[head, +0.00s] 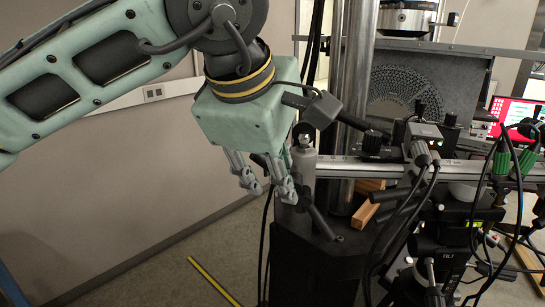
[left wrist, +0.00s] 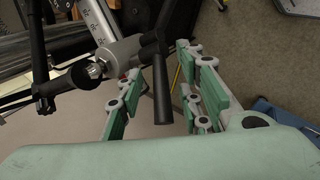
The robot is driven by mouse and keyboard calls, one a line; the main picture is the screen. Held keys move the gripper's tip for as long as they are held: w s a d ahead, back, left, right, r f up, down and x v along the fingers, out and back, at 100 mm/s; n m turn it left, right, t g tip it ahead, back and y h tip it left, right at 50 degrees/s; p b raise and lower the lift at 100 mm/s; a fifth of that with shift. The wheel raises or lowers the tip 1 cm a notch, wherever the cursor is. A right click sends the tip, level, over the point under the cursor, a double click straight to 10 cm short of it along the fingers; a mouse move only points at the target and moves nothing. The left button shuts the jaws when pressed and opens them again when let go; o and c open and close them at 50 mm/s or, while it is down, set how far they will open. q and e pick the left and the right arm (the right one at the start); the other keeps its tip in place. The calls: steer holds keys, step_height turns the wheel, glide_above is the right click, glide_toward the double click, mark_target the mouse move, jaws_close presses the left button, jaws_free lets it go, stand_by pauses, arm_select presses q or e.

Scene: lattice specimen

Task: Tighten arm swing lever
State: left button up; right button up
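A black lever (head: 322,222) slants down and right from a clamp on the dark stand beside the steel column; I take it to be the arm swing lever. My left gripper (head: 270,190) has its fingers spread and points down, just left of the clamp. In the left wrist view, a black bar (left wrist: 163,95) hangs from a grey clamp hub (left wrist: 120,50) and shows between the two fingers, with gaps on both sides. Whether it lies at fingertip depth, I cannot tell. My right gripper is in neither view.
The steel column (head: 355,95) stands right of my gripper. A horizontal metal rail (head: 375,168) carries black knobs and cables. A fan-shaped lattice specimen (head: 405,88) sits behind it. Wooden blocks (head: 367,207) lie near the column. Floor at left is clear except for yellow tape (head: 213,281).

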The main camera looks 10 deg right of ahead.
arm_select(q)
steer(key=shift+c, duration=0.2)
jaws_close()
